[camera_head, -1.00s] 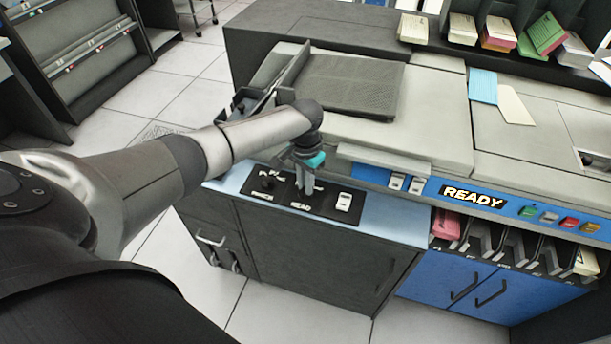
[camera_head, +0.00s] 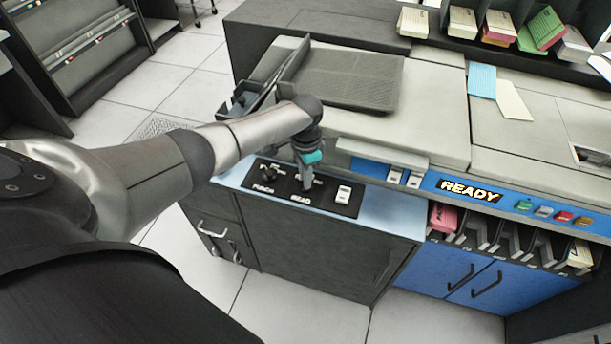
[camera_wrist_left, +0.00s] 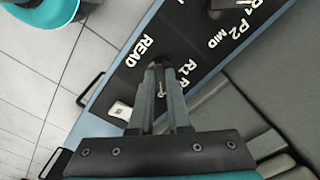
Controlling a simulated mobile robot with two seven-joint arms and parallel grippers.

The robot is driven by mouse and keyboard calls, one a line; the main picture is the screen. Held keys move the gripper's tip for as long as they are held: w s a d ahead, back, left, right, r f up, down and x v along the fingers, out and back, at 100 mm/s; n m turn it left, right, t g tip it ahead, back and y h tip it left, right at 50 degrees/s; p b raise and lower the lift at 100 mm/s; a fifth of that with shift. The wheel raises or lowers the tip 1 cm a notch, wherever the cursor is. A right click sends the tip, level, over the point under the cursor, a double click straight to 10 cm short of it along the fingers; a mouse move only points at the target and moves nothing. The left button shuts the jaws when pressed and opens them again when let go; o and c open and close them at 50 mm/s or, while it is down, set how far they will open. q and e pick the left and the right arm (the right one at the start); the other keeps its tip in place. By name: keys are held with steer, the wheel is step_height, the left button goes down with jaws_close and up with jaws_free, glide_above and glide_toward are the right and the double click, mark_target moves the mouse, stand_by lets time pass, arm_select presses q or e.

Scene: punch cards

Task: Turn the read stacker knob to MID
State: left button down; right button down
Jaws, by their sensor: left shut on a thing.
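My left gripper (camera_head: 307,186) points down onto the black control panel (camera_head: 322,204) and is shut on the read stacker knob, just behind the READ label. The fingers hide most of the knob in the head view. In the left wrist view, the gripper (camera_wrist_left: 157,68) has a small part of the read stacker knob (camera_wrist_left: 160,92) showing between its fingers, beside the READ and R1 lettering. The knob's exact pointing direction is hidden. My right gripper is in neither view.
The punch knob (camera_head: 268,172) stands left of the gripper, and a white rocker switch (camera_head: 343,194) sits to the right on the same panel. The machine's raised grey cover (camera_head: 430,110) is close behind. The blue READY strip (camera_head: 470,190) runs right.

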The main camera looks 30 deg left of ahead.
arm_select(q)
steer(key=c, duration=0.9)
jaws_free()
step_height(320, 180, up, 15)
steer(key=p, duration=0.4)
steer(key=shift+r, duration=0.15)
